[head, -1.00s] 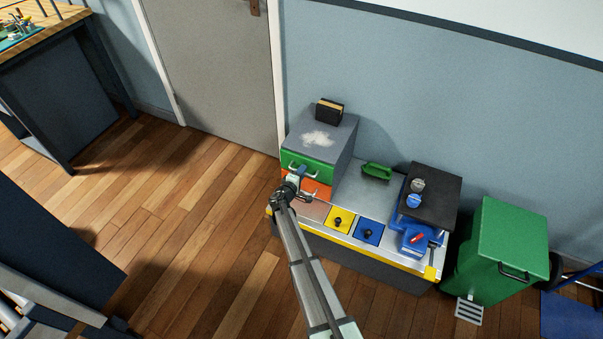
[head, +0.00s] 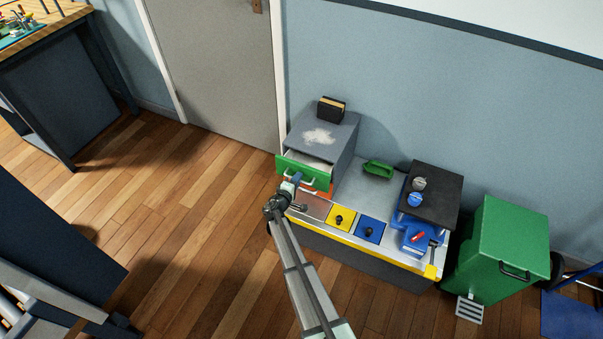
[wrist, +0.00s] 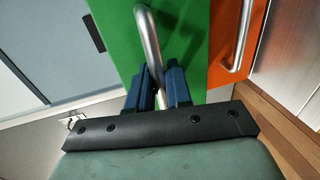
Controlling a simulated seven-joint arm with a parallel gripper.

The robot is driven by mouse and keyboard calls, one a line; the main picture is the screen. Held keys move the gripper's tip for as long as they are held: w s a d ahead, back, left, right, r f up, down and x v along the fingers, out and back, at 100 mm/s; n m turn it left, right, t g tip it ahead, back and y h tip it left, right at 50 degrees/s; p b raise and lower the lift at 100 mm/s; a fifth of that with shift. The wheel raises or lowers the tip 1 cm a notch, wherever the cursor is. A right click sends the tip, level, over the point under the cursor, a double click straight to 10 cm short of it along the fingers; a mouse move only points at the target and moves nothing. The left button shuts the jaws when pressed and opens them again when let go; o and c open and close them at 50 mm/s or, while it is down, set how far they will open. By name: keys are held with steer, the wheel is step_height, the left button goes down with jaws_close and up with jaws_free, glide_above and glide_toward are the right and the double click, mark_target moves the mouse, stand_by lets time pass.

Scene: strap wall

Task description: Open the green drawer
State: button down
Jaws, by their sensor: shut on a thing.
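The green drawer (head: 304,171) is the upper drawer of a small grey cabinet (head: 345,140) on the workbench. It stands partly pulled out, and its pale inside shows behind the green front. In the wrist view the green front (wrist: 117,40) carries a silver bar handle (wrist: 148,38). My gripper (head: 295,179) is at the drawer front, and in the wrist view its blue fingers (wrist: 160,88) are shut on that handle, one on each side.
The orange drawer (wrist: 226,35) with its own handle lies under the green one. A black-and-tan block (head: 331,109) and white powder (head: 320,136) are on the cabinet top.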

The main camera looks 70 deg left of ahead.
steer(key=f+v, duration=0.2)
steer(key=v, duration=0.9)
steer(key=shift+s+d+f, duration=0.15)
steer(key=shift+s+d, duration=0.05)
steer(key=shift+s, duration=0.05)
steer(key=c, duration=1.2)
jaws_free()
steer(key=shift+d, duration=0.1)
steer(key=v, duration=1.3)
steer(key=shift+s+d, duration=0.2)
steer(key=shift+s, duration=0.05)
